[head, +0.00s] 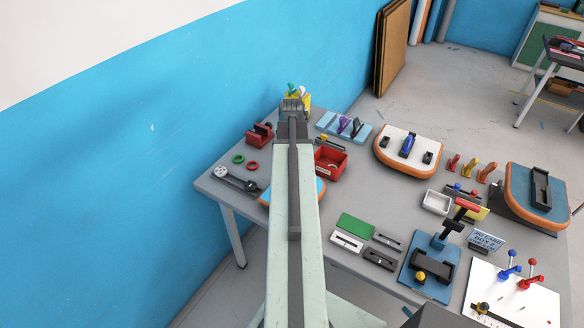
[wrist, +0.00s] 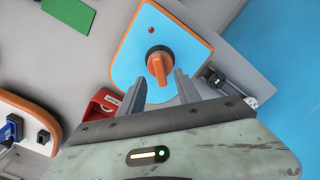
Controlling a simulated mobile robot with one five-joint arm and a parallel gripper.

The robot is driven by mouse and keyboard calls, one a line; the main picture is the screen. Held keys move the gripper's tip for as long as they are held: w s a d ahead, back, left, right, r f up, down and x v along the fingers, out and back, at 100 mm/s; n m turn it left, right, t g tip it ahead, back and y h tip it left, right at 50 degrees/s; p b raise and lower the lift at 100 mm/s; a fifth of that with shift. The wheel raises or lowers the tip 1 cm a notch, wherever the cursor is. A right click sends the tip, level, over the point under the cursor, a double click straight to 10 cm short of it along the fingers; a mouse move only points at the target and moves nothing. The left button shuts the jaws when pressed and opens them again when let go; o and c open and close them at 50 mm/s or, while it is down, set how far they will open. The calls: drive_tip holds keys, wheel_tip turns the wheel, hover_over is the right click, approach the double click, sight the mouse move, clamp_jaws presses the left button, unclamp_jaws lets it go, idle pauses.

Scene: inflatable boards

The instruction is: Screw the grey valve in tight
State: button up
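In the wrist view a small blue board (wrist: 185,30) with orange trim carries a valve (wrist: 158,60). The valve has a dark grey collar and an orange handle, not an all-grey look. My gripper (wrist: 162,77) is open, its two grey fingers apart on either side of the handle's near end. Nothing is held between them. I cannot tell how far the fingertips are above the board. In the head view only the edges of the board (head: 321,187) show beside my arm; the valve and my fingers are hidden behind the arm.
A red bin (head: 331,163) stands right of my arm, and a dark wrench-like tool (head: 236,180) lies left. A white board with orange trim (head: 393,142), a green plate (head: 355,225) and other fixtures fill the right side. A blue wall runs along the left.

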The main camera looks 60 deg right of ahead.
drive_tip(key=shift+f+b, duration=2.65)
clamp_jaws()
drive_tip(key=m, duration=0.3)
drive_tip(key=shift+m, duration=0.4)
drive_tip(key=m, duration=0.3)
